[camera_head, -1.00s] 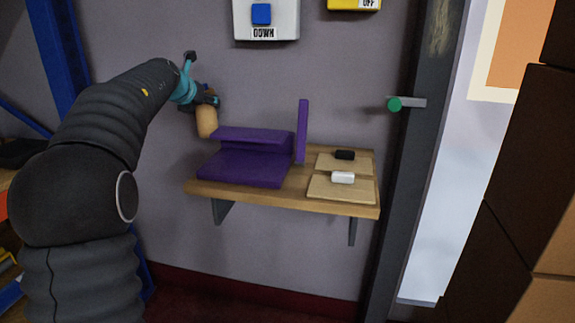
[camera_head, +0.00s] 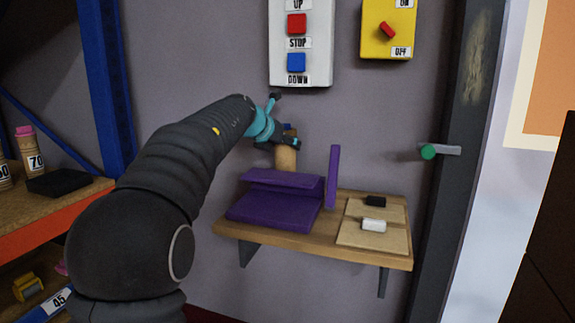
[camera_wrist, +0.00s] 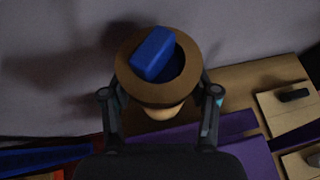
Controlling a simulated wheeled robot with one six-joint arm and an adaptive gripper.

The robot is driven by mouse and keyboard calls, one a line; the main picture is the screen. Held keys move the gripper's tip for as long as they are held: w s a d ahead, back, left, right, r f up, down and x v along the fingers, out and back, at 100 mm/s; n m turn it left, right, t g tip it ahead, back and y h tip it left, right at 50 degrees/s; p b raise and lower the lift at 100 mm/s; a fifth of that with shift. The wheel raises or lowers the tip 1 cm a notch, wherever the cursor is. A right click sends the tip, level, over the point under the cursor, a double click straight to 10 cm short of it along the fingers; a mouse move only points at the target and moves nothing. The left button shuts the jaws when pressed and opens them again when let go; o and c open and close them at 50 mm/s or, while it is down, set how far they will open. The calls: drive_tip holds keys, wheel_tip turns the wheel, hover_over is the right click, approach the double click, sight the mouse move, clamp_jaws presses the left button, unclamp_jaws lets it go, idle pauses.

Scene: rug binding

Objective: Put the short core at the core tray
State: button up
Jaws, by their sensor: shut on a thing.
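The short core (camera_head: 286,158) is a tan hollow tube, held upright in my gripper (camera_head: 280,142). In the wrist view my gripper (camera_wrist: 160,98) has one finger on each side of the core (camera_wrist: 129,72). A blue block-like piece (camera_wrist: 153,53) sits in the core's open upper end. A purple tray (camera_head: 272,211) with a raised back and an upright end plate stands on the wooden shelf; I take it for the core tray. In the head view the core appears above the tray's back edge; the gap between them is hard to judge.
The wooden shelf (camera_head: 306,242) also carries two pale boards with a black piece (camera_head: 376,201) and a white piece (camera_head: 373,226). The purple end plate (camera_head: 333,177) rises right of the core. A control box (camera_head: 300,42) and yellow switch box (camera_head: 388,28) hang above.

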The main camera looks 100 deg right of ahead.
sight(279, 154)
drive_tip(key=shift+f+b, duration=0.6)
drive_tip(key=shift+f, duration=1.35)
drive_tip(key=shift+f, duration=0.15)
drive_tip(key=o, duration=1.3)
drive_tip(key=shift+o, duration=0.2)
